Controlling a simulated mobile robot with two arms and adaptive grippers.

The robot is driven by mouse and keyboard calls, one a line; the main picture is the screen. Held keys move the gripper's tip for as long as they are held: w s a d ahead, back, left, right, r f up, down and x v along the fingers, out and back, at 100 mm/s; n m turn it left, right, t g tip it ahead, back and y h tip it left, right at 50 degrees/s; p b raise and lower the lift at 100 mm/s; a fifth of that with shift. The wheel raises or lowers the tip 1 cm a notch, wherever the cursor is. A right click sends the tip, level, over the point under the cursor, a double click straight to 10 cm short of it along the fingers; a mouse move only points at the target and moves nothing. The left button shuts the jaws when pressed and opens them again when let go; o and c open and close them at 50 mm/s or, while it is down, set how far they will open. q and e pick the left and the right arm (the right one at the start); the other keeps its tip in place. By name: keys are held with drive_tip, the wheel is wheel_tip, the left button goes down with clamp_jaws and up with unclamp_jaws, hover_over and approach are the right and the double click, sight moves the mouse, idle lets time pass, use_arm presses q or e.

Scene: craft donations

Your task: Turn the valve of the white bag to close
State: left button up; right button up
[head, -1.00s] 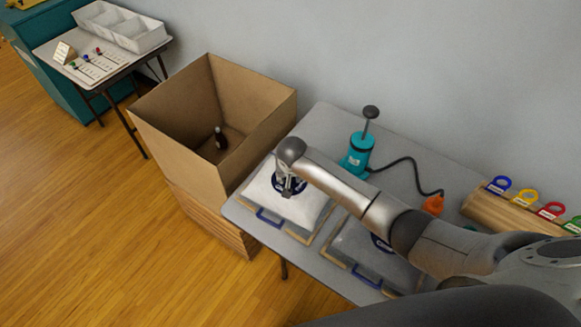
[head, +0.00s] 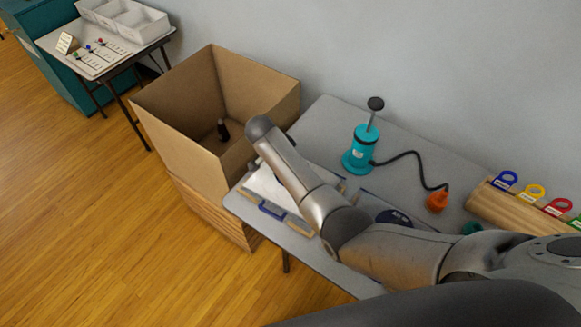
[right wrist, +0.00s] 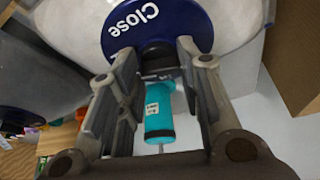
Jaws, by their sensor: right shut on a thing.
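The white bag (head: 262,185) lies on the grey table's left end, mostly behind my right arm in the head view. In the right wrist view the white bag (right wrist: 75,35) carries a dark blue dial (right wrist: 178,18) marked "Close", with a black valve knob (right wrist: 158,55) on it. My right gripper (right wrist: 158,68) is shut on the valve knob, one finger on each side. In the head view its fingers are mostly hidden by the arm. My left gripper is not in view.
A teal pump (head: 360,150) with a hose and orange nozzle (head: 437,201) stands behind. A second, grey bag (head: 372,208) lies to the right, partly covered by my arm. An open cardboard box (head: 170,135) stands left, holding a dark bottle (head: 222,130).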

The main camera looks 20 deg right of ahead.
drive_tip(key=m+g+b, duration=0.1)
drive_tip(key=m+b, duration=0.2)
drive_tip(key=b, duration=0.1)
drive_tip(key=m+g+b, duration=0.1)
drive_tip(key=m+b, duration=0.2)
drive_tip(key=m, duration=0.1)
drive_tip(key=w+m+g+b, duration=0.1)
drive_tip(key=m+g+b, duration=0.1)
drive_tip(key=m+b, duration=0.1)
drive_tip(key=shift+f+m+b, duration=0.25)
drive_tip(key=shift+m+b, duration=0.15)
drive_tip(key=shift+b, duration=0.45)
drive_tip(key=shift+d+r+m+g+y+b, duration=0.1)
drive_tip(key=shift+m+g+y+b, duration=0.15)
drive_tip(key=shift+m+b, duration=0.55)
drive_tip(key=shift+d+r+m+g+y+b, duration=0.15)
drive_tip(key=shift+m+y+b, duration=0.1)
drive_tip(key=shift+m+b, duration=0.55)
drive_tip(key=shift+a, duration=0.1)
drive_tip(key=o, duration=1)
drive_tip(key=shift+o, duration=0.2)
drive_tip(key=shift+w+r, duration=0.1)
drive_tip(key=v, duration=0.7)
drive_tip(key=shift+w+r, duration=0.1)
